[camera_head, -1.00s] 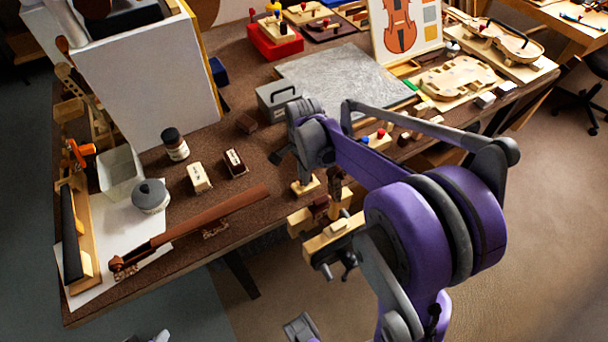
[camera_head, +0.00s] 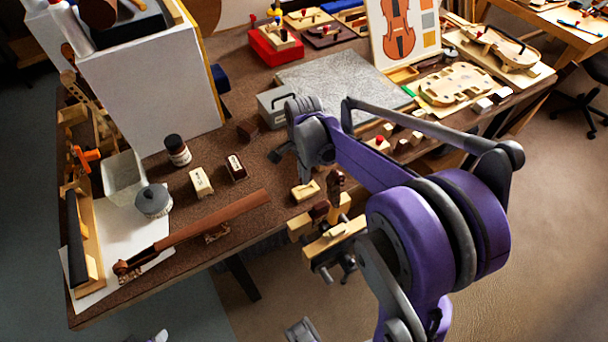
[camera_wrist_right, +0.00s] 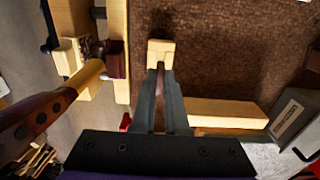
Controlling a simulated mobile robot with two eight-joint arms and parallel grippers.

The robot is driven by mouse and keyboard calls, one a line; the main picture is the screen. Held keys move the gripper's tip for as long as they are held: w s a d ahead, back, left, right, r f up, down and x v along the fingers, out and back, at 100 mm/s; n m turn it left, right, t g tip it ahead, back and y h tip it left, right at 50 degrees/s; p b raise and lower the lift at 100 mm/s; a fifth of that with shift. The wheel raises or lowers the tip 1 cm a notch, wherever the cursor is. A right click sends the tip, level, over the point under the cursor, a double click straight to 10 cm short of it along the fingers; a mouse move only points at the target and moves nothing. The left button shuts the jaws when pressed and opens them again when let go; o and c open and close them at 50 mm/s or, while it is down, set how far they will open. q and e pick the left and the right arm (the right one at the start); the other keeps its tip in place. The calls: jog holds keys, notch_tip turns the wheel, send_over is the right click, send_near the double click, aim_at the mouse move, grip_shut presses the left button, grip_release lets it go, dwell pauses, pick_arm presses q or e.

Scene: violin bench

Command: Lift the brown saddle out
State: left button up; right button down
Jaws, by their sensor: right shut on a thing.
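My right gripper (camera_wrist_right: 160,75) points down with its fingers close together at a small cream notched block (camera_wrist_right: 160,47) near the bench edge. The same block (camera_head: 305,191) shows under my right arm in the head view. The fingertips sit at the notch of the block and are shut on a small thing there. I take that thing to be the brown saddle. The tips and the block hide nearly all of it, so I cannot tell whether it is clear of the notch.
A wooden vise (camera_head: 334,238) hangs at the bench edge, close to the block. A violin neck (camera_head: 205,228), a grey metal box (camera_head: 275,106) and a pale strip (camera_wrist_right: 225,110) lie around. Bare bench shows left of the block.

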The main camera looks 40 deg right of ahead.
jog(key=shift+r+p, duration=0.7)
jog(key=shift+r, duration=0.4)
notch_tip(320, 180, up, 7)
jog(key=p, duration=0.4)
